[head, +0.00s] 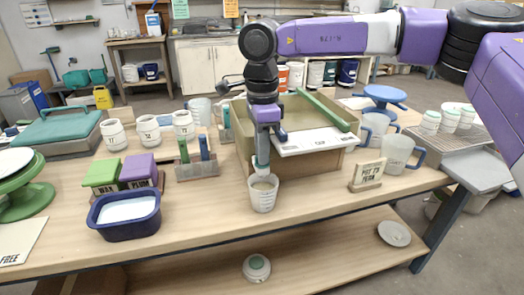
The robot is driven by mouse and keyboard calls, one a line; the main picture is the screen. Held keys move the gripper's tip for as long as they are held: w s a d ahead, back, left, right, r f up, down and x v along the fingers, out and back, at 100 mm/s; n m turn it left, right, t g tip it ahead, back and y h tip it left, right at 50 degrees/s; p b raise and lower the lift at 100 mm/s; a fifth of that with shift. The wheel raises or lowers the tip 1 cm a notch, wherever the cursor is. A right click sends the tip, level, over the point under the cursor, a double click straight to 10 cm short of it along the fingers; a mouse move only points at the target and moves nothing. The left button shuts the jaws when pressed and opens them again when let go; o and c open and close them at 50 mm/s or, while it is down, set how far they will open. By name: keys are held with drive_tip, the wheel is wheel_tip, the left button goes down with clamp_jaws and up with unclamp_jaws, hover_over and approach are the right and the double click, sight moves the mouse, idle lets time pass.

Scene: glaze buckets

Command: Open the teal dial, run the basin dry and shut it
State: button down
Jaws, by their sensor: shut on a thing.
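My gripper (261,163) points down at the basin's front left corner and is shut there. A small teal patch shows between its fingers; I take it for the teal dial, mostly hidden by them. A clear measuring cup (263,195) stands upright right below and holds something pale. The basin's level, the spout and the dial's turn cannot be made out.
A navy tub (125,217) with white liquid stands at front left. A small lettered sign (368,175) and a clear jug (399,157) stand to the right. White jars (147,131) stand behind left. Table front between tub and cup is bare.

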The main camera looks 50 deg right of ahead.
idle(0.3)
drive_tip(key=c, duration=1.8)
unclamp_jaws()
drive_tip(key=shift+o, duration=0.2)
drive_tip(key=shift+r, duration=0.1)
wheel_tip(320, 180, up, 8)
drive_tip(key=shift+f+p, duration=0.15)
drive_tip(key=shift+p, duration=0.2)
